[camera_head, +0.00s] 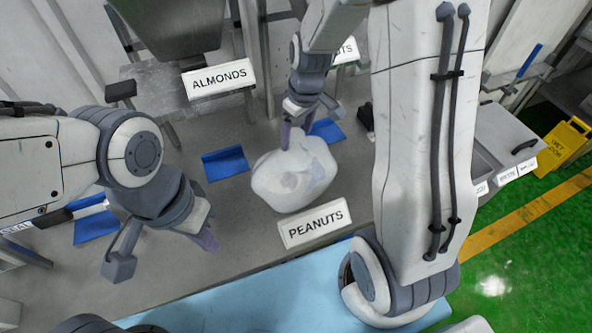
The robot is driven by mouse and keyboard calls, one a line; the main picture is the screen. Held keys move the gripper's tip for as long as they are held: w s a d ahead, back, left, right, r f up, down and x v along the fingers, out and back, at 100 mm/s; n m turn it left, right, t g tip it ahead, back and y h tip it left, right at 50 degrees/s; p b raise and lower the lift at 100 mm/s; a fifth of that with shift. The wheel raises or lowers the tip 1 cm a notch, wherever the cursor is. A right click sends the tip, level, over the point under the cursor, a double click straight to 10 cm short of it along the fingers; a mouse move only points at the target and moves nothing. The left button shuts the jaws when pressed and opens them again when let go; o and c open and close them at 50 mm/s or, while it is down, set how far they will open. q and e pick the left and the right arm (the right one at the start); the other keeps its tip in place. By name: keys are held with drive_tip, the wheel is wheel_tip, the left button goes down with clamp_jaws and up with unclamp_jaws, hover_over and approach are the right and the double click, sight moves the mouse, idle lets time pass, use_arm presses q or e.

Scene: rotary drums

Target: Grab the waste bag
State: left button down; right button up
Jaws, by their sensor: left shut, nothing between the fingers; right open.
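The waste bag (292,180), a whitish, partly see-through, rounded bag, sits on the grey metal surface behind the PEANUTS sign. My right gripper (296,134) is open and points down at the top of the bag. Its purple fingertips are at the bag's upper edge; I cannot tell whether they touch it. My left gripper (208,242) is shut and empty, to the left of the bag and apart from it.
The PEANUTS sign (315,224) stands in front of the bag. The ALMONDS sign (219,80) is behind to the left. Blue flat pieces (226,164) lie on the grey surface (225,215). A light blue surface (270,305) runs along the front. A yellow sign (562,145) stands far right.

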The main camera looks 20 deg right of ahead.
sight(296, 164)
drive_tip(key=shift+w+a+f+p, duration=0.15)
drive_tip(key=shift+f+p, duration=0.15)
drive_tip(key=shift+f, duration=1.4)
clamp_jaws()
drive_tip(key=shift+w+r, duration=0.1)
drive_tip(key=shift+r, duration=0.1)
